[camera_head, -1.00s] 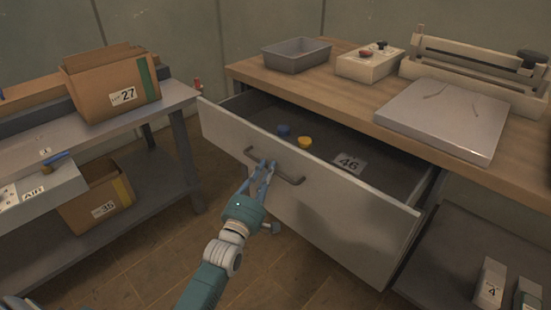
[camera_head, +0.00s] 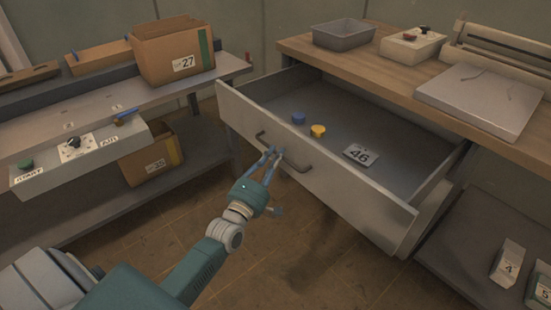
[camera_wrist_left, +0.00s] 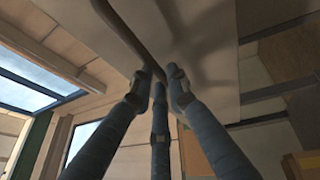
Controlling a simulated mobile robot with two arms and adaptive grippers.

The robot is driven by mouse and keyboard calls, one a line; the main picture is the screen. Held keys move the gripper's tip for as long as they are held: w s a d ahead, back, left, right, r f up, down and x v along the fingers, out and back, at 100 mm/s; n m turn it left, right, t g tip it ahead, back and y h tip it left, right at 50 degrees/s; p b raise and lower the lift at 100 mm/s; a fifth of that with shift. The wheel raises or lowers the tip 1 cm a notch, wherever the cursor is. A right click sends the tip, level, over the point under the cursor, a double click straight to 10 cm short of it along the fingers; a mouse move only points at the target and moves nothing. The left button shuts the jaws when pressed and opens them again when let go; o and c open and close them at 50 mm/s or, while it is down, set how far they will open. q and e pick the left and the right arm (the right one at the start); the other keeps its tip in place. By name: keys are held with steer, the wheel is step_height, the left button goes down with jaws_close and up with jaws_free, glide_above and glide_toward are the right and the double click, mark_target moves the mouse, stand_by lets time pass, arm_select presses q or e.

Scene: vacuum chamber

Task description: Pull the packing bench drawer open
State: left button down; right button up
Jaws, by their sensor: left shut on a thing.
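The packing bench drawer (camera_head: 345,203) stands well out from under the wooden bench top, its tray open to view. Inside lie a blue round piece (camera_head: 299,118), a yellow round piece (camera_head: 318,131) and a tag marked 46 (camera_head: 361,154). In the left wrist view, the fingers (camera_wrist_left: 160,84) meet at the handle bar (camera_wrist_left: 127,35), with the pale drawer front (camera_wrist_left: 205,45) behind. My right gripper is not in view.
The bench top (camera_head: 385,75) carries a grey bin (camera_head: 343,37), a control box (camera_head: 412,47) and a sealer with a pale plate (camera_head: 480,98). A shelf unit with cartons (camera_head: 172,52) stands left. Floor (camera_head: 290,255) shows free before the drawer.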

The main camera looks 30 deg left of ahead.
arm_select(q)
steer(key=shift+f, duration=0.1)
steer(key=c, duration=1.7)
jaws_free()
steer(key=shift+o, duration=0.2)
steer(key=s+f, duration=0.2)
steer(key=s, duration=0.9)
steer(key=shift+s+d, duration=0.35)
steer(key=shift+s, duration=0.05)
